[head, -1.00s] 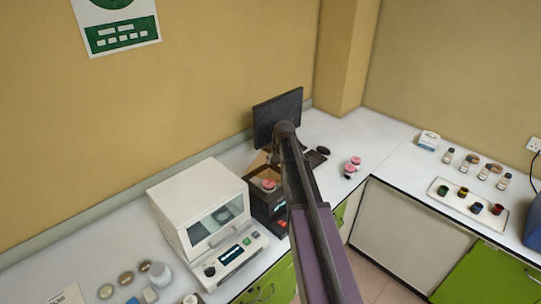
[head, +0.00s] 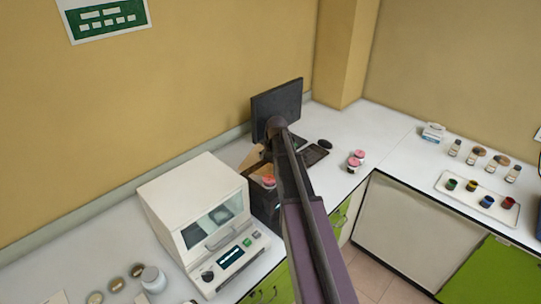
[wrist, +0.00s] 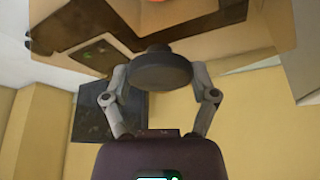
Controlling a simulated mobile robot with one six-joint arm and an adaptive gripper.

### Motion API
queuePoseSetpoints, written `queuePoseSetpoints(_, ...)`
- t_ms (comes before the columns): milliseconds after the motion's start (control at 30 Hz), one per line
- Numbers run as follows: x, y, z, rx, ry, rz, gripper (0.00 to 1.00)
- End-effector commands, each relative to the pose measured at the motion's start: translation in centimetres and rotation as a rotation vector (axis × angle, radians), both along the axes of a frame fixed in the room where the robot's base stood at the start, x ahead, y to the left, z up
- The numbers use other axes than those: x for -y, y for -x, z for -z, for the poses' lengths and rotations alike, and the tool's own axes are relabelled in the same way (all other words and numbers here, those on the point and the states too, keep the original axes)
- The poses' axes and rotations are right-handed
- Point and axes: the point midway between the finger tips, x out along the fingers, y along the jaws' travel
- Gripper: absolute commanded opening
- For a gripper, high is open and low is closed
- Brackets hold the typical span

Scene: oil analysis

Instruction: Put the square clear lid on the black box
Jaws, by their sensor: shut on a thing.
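The black box (head: 263,208) stands on the counter just right of the white machine, its open top showing a brown inside with a pink-capped jar (head: 268,181). In the head view my arm hides my gripper and part of the box. In the wrist view my gripper (wrist: 160,72) is shut on the round dark knob of the clear lid (wrist: 235,50). The lid spreads beyond the fingers, and brown surfaces show through it. I cannot tell whether the lid touches the box.
The white machine (head: 198,220) stands close on the box's left. A black monitor (head: 277,104) is behind, with pink-capped jars (head: 356,160) to the right. A tray of coloured jars (head: 477,200) is on the right counter.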

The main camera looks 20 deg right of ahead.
Motion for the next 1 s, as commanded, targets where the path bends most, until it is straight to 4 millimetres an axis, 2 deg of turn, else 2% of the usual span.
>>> queuePoseSetpoints(467,0.4,0.1,0.8,0.001,0.000,0.005,0.14)
queuePoseSetpoints(1000,0.5,0.1,5.0,0.001,0.000,0.005,0.14)
